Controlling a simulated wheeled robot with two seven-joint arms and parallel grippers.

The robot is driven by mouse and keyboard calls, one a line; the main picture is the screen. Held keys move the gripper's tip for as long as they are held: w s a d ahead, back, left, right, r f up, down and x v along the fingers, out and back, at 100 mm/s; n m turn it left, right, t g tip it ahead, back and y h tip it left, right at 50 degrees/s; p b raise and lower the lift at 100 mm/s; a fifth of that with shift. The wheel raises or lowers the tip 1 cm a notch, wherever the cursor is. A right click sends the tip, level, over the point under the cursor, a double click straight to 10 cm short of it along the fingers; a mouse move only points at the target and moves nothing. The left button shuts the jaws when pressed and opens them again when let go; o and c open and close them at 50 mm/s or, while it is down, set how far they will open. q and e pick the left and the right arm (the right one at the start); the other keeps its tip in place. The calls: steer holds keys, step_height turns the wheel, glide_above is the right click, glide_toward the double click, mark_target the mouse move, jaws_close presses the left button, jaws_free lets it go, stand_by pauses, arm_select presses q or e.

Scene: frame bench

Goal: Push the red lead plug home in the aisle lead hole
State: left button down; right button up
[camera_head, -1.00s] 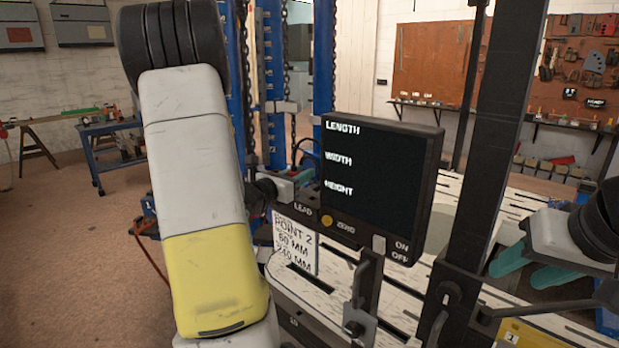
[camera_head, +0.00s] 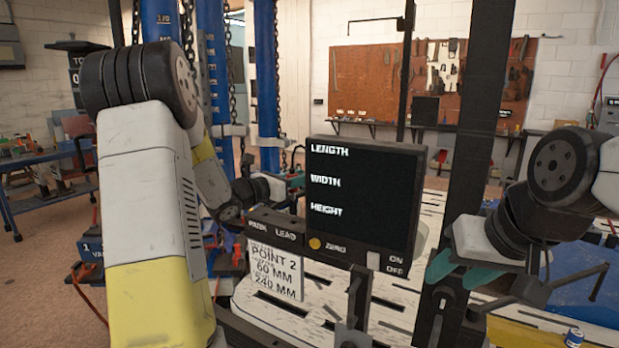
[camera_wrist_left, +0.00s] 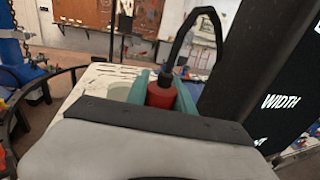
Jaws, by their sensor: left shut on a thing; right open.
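The red lead plug (camera_wrist_left: 161,95) shows in the left wrist view between the teal fingers of my left gripper (camera_wrist_left: 160,82), which is shut on it. A black cable loops up from the plug's top. In the head view my left gripper (camera_head: 294,183) is partly hidden beside the dark display, and the plug cannot be made out there. A black strip with PARK and LEAD labels (camera_head: 272,228) lies below and left of the display. The lead hole itself is not visible, so I cannot tell how the plug sits to it. My right gripper (camera_head: 462,270) is open and empty, right of the display.
The dark display (camera_head: 362,195) reads LENGTH, WIDTH and HEIGHT. A POINT 2 card (camera_head: 275,272) hangs below the strip. A dark upright post (camera_head: 475,130) stands between the display and my right arm. The slotted white bench (camera_head: 330,295) spreads behind and below.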

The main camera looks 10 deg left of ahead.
arm_select(q)
glide_above(300, 219)
steer(key=shift+d+f, duration=0.1)
steer(key=shift+f, duration=2.65)
steer(key=shift+f, duration=2)
steer(key=c, duration=1)
jaws_free()
steer(key=v, duration=0.7)
steer(key=shift+s, duration=0.4)
